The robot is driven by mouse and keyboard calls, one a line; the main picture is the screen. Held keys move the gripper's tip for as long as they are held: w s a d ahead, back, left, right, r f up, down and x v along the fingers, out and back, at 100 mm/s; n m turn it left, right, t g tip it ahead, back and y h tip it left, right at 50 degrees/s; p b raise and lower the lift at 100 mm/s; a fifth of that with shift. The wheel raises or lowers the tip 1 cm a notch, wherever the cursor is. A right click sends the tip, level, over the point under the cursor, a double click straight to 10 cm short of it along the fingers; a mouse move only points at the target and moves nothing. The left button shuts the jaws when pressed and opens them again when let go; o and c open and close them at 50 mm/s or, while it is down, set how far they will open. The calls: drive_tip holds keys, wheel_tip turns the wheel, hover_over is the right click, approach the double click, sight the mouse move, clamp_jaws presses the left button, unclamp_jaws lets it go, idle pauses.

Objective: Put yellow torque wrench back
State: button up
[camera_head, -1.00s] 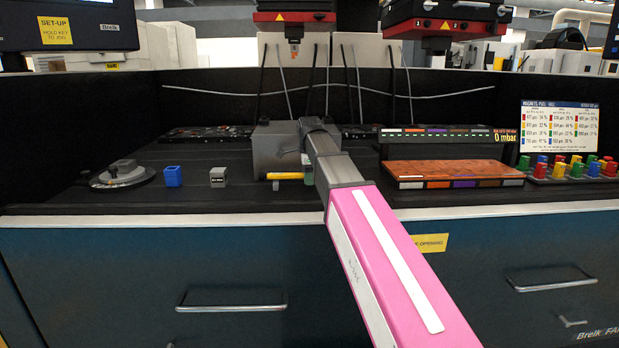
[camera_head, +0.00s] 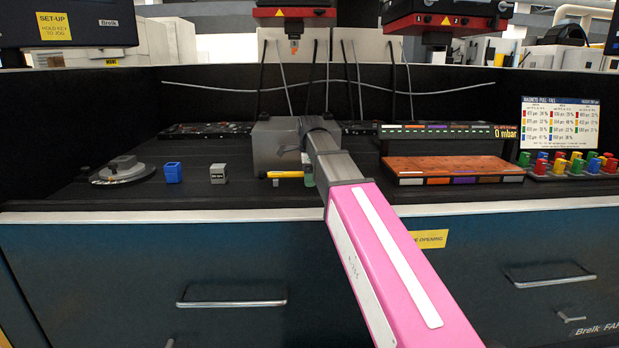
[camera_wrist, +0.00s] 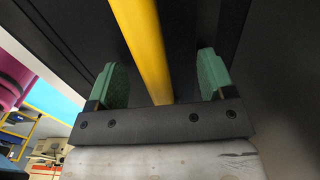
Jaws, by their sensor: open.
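The yellow torque wrench (camera_head: 286,174) lies at the front of the grey block (camera_head: 268,148) on the black worktop in the head view. In the wrist view its yellow shaft (camera_wrist: 148,48) runs between the two green finger pads. My gripper (camera_wrist: 164,80) is open, with a finger on each side of the shaft and a visible gap to both. In the head view my pink and grey arm covers part of the block and the wrench's right end. The far end of the shaft is cut off in the wrist view.
A blue cup-like block (camera_head: 173,173) and a small grey cube (camera_head: 218,174) stand to the left. A copper-coloured plate (camera_head: 453,168) lies to the right, with coloured knobs (camera_head: 570,166) beyond it. Red-fronted machine heads (camera_head: 450,22) hang above.

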drive_tip(key=shift+r, duration=0.1)
idle(0.5)
drive_tip(key=shift+r, duration=2.9)
